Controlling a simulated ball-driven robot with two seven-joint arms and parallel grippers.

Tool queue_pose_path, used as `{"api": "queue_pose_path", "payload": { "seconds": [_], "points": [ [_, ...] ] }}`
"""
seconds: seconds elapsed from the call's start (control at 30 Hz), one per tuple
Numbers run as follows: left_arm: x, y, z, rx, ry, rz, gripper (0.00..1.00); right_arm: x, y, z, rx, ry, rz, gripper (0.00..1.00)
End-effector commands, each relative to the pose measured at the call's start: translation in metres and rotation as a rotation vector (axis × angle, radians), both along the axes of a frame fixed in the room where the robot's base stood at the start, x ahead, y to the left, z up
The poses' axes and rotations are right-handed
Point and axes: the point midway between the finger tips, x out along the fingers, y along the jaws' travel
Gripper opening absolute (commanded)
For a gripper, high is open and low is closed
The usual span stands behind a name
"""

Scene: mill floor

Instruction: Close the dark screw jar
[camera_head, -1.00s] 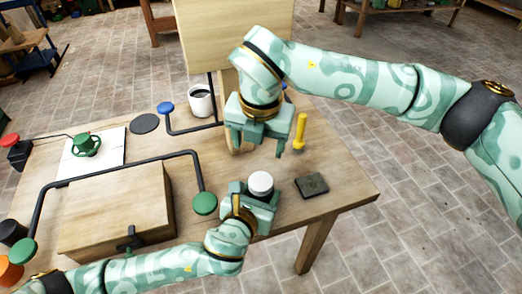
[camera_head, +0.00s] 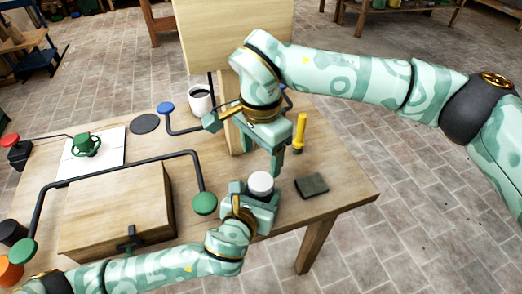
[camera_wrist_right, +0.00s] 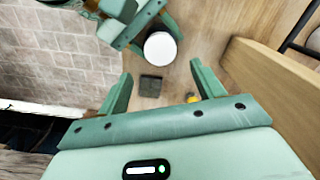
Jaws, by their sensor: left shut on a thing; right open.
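A jar with a round white top (camera_head: 261,183) stands upright at the near right part of the table. The white top also shows in the right wrist view (camera_wrist_right: 160,48), beyond the fingers. My right gripper (camera_head: 243,148) is open and empty, above and behind the jar. In the right wrist view its fingers (camera_wrist_right: 162,88) are spread apart with nothing between them.
A dark square pad (camera_head: 312,185) lies right of the jar, and a yellow-handled tool (camera_head: 300,130) stands behind it. A wooden box (camera_head: 115,210) and a bent black rod with green knobs (camera_head: 204,203) are to the left. A wooden post (camera_head: 234,135) stands close behind my right gripper.

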Motion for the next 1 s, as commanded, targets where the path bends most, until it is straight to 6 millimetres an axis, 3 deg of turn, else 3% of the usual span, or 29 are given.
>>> {"api": "queue_pose_path", "payload": {
  "seconds": [0.43, 0.8, 1.0],
  "points": [
    [-0.001, 0.000, -0.001, 0.000, 0.002, -0.002, 0.00, 0.000, 0.000, -0.004, 0.000, 0.001, 0.016, 0.67],
    [-0.001, 0.000, -0.001, 0.000, 0.002, -0.001, 0.00, -0.001, 0.000, -0.057, 0.000, 0.004, 0.016, 0.67],
    [-0.001, 0.000, -0.001, 0.000, 0.002, -0.001, 0.00, 0.000, 0.000, -0.076, 0.001, 0.001, 0.015, 0.67]
  ]
}}
